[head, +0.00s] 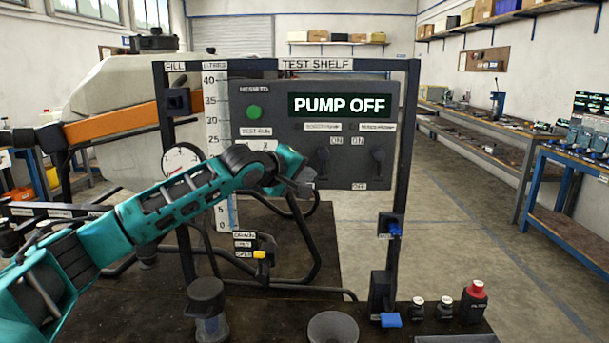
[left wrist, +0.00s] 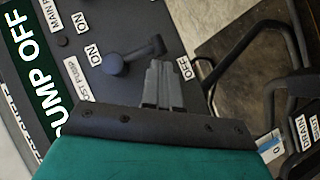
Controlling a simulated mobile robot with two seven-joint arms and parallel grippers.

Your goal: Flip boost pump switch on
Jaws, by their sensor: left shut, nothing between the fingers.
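The dark grey control panel (head: 300,100) carries a display reading PUMP OFF (head: 340,105). The boost pump switch (head: 323,163) is the left of two black levers under the display. In the left wrist view the boost pump switch (left wrist: 117,64) has its knob on the side toward the OFF label (left wrist: 183,68), away from ON. My left gripper (head: 303,183) is at the panel's lower edge, just left of and below the lever. Its fingers (left wrist: 163,85) are shut and empty, close beside the knob; I cannot tell whether they touch. My right gripper is not in view.
The other lever (head: 378,163) stands to the right on the panel. A black frame (head: 403,150) surrounds the panel, with black hoses (head: 310,240) below it. A dark cup (head: 333,327) and small bottles stand on the bench. The floor right of the frame is free.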

